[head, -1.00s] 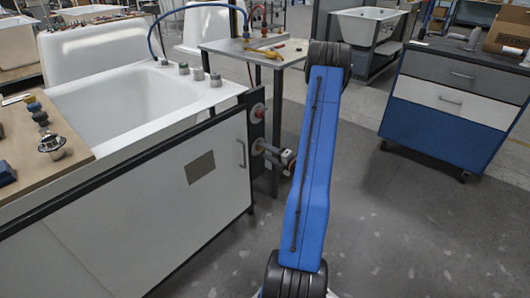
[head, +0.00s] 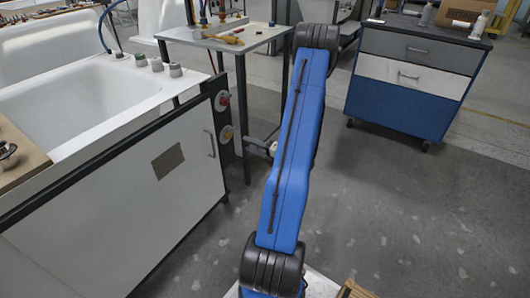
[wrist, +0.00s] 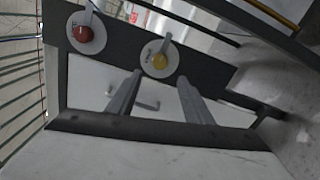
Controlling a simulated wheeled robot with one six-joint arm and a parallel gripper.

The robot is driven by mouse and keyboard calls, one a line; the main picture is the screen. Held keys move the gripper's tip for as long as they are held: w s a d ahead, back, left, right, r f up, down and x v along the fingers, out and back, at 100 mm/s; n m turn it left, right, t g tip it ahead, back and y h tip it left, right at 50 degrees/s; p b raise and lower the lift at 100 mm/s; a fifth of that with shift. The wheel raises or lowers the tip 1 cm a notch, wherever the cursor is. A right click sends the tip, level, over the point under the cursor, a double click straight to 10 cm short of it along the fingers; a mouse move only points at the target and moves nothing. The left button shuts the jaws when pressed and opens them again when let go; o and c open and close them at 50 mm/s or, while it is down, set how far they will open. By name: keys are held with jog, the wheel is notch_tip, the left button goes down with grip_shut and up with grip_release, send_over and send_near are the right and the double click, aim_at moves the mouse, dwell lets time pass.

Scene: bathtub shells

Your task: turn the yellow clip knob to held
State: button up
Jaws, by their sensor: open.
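The yellow clip knob (wrist: 160,60) sits on a round white dial on the dark end panel in the wrist view. A pale bar shows at its upper side; its markings are too small to read. In the head view the yellow knob (head: 228,133) is on the dark post at the tub unit's corner, below the red knob (head: 222,101). My gripper (wrist: 160,76) is open, its two fingers apart, with the yellow knob appearing just beyond and between the tips. No contact shows.
The red knob (wrist: 85,34) on its white dial is left of the yellow one in the wrist view. A small metal table (head: 235,40) with tools stands behind the post. A blue drawer cabinet (head: 400,105) stands at the right.

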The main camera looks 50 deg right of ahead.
jog(key=s, duration=0.7)
jog(key=shift+s+d, duration=0.3)
jog(key=shift+s, duration=0.05)
jog(key=w+a+r+n+g+y, duration=0.2)
jog(key=a+r+n+g+y, duration=0.15)
jog(key=a+n, duration=0.35)
jog(key=w+a+r+n+g+y, duration=0.25)
jog(key=a+r+n, duration=0.25)
jog(key=a, duration=0.5)
jog(key=w+a+r+n+g+y, duration=0.2)
jog(key=a+r+n+g+y, duration=0.15)
jog(key=a+n, duration=0.35)
jog(key=s+a+r+n+g+h, duration=0.1)
jog(key=s+a+r+n+g, duration=0.2)
jog(key=a+n, duration=0.35)
jog(key=s+a+r+n+g, duration=0.25)
jog(key=s+a+n, duration=0.2)
jog(key=a, duration=0.35)
jog(key=s+a+r+n+t+h, duration=0.1)
jog(key=s+a+r+n+h, duration=0.3)
jog(key=s+r+n+h, duration=0.5)
jog(key=s+n, duration=0.1)
jog(key=n, duration=1)
jog(key=shift+s+n+t+h, duration=0.3)
jog(key=shift+n+t+h, duration=0.05)
jog(key=shift+n+t, duration=0.05)
